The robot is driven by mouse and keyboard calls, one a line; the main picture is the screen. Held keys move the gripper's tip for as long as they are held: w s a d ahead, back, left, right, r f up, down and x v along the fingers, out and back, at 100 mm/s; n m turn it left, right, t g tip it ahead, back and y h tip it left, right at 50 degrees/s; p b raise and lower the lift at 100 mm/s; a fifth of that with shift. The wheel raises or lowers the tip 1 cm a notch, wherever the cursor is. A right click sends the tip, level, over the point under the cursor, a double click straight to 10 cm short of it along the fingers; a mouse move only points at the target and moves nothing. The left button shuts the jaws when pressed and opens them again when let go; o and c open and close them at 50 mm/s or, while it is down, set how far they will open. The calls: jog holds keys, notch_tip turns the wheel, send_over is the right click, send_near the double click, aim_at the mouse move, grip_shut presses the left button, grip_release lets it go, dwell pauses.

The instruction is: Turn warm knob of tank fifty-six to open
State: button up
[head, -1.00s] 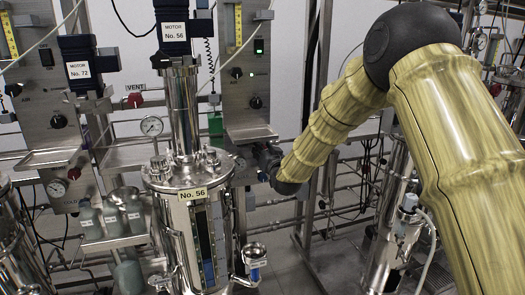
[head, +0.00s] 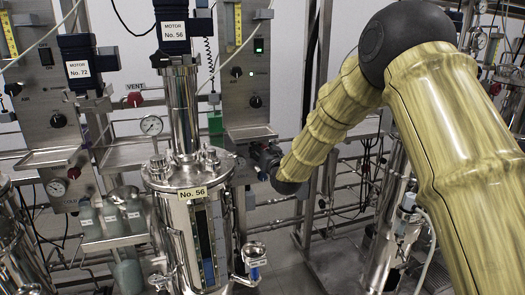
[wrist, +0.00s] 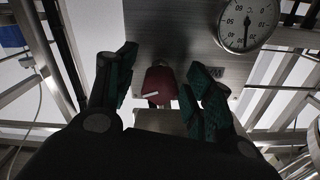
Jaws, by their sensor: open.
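The tank labelled No. 56 (head: 188,215) stands upright left of centre in the head view. In the wrist view a dark red knob (wrist: 160,84) with a pale bar mark sits on a metal panel (wrist: 155,35). My gripper (wrist: 166,88) is open, its two green-padded fingers on either side of the knob with gaps showing. In the head view my gripper (head: 262,158) is partly hidden just right of the tank's top, and the red knob cannot be seen there.
A round dial gauge (wrist: 247,25) is close to the right finger in the wrist view. A metal ledge (wrist: 160,122) lies below the knob. Frame bars run along both sides. A red vent knob (head: 135,100) and several bottles are left of the tank.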

jog(key=v, duration=1.2)
dwell(2.2)
